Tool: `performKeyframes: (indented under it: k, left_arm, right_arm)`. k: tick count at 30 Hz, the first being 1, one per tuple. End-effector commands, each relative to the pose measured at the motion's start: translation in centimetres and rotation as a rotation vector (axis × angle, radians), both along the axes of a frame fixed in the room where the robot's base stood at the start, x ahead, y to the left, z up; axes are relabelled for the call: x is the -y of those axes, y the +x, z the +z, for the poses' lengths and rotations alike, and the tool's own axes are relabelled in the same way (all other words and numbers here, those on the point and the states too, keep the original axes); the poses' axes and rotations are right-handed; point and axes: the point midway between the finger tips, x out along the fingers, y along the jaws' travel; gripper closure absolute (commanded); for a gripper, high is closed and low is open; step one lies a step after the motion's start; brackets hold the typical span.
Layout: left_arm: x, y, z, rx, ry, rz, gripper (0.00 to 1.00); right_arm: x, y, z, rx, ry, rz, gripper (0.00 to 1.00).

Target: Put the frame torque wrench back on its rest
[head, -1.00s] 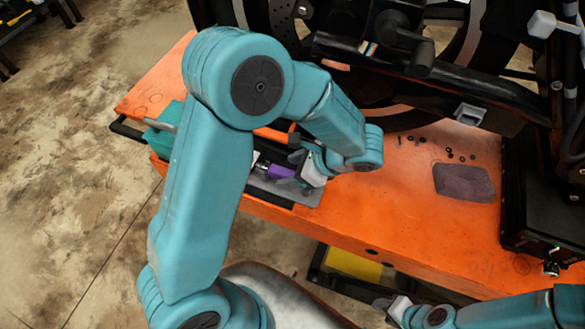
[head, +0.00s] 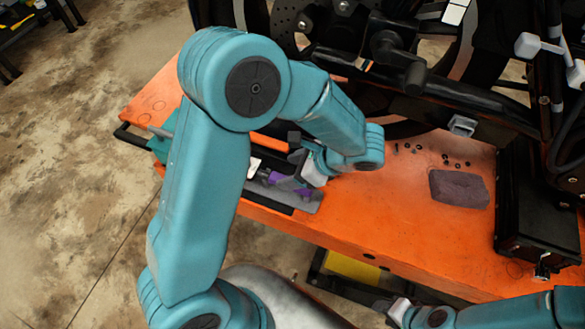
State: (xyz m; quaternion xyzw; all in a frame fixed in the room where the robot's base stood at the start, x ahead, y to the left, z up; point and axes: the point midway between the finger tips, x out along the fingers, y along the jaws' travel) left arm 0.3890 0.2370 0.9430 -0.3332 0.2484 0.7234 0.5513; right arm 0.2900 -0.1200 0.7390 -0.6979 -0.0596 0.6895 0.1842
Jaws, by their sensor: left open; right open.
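My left gripper (head: 298,170) is over the near-left part of the orange bench, at the grey tray, and is open. A purple piece (head: 288,184) lies at the tray, just below and beside the gripper; the gripper covers part of it. I cannot tell whether it belongs to the torque wrench. A thin grey rod (head: 160,132) sticks out at the tray's left end by a teal block (head: 158,148). My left arm hides the middle of the tray, so the wrench and its rest cannot be made out surely. My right gripper (head: 395,306) is open, low at the bottom right, off the bench top.
The grey tray (head: 308,203) with black edges sits along the orange bench's (head: 350,225) near edge. A motorcycle (head: 440,95) stands behind. A black box (head: 535,225) stands at the right.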

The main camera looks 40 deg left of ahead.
Motion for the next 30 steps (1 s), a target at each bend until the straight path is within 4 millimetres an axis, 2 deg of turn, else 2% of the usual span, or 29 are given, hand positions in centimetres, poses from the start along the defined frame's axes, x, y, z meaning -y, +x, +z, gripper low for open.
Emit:
performKeyframes:
  k: [21,30]
  left_arm:
    - [0.0,0.0,2.7,0.000,-0.001,0.000,0.34]
    - [0.0,0.0,2.9,0.001,0.000,-0.001,0.34]
  right_arm:
    - [0.0,0.0,2.1,0.000,0.000,0.000,0.57]
    - [0.0,0.0,2.2,0.000,0.000,0.000,0.57]
